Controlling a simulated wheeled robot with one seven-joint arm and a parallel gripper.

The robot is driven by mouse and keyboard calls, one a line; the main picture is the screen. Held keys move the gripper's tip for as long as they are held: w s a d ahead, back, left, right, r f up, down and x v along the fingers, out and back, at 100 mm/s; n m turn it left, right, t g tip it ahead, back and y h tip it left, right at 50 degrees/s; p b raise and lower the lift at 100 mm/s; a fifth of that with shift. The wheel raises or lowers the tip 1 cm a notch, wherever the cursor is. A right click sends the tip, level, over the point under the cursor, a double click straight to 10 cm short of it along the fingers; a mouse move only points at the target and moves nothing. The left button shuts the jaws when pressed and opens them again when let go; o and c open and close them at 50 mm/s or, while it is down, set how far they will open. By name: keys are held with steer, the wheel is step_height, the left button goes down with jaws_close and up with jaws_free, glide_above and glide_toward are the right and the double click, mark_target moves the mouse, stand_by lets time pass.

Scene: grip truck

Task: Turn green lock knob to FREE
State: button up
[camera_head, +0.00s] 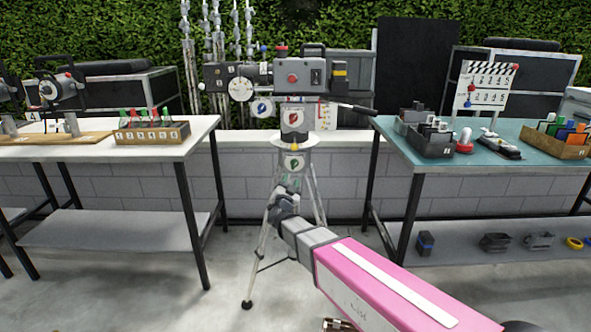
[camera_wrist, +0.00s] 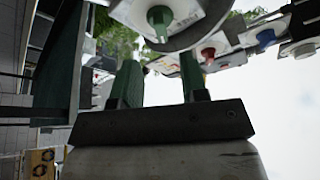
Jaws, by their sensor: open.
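My gripper (camera_head: 285,190) is just below the knob in the head view. In the wrist view, my gripper (camera_wrist: 159,65) has its two fingers apart with nothing between them, and the knob lies roughly in line with the gap. The knob's markings are too small to read.
A red knob (camera_head: 293,116) and a blue knob (camera_head: 262,107) sit above on the camera rig (camera_head: 292,76). A pan handle (camera_head: 350,106) sticks out right.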

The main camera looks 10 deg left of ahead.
mark_target(294, 167)
steer(key=x, duration=0.7)
steer(key=shift+w+r, duration=0.15)
steer(key=shift+w, duration=0.25)
steer(key=c, duration=0.6)
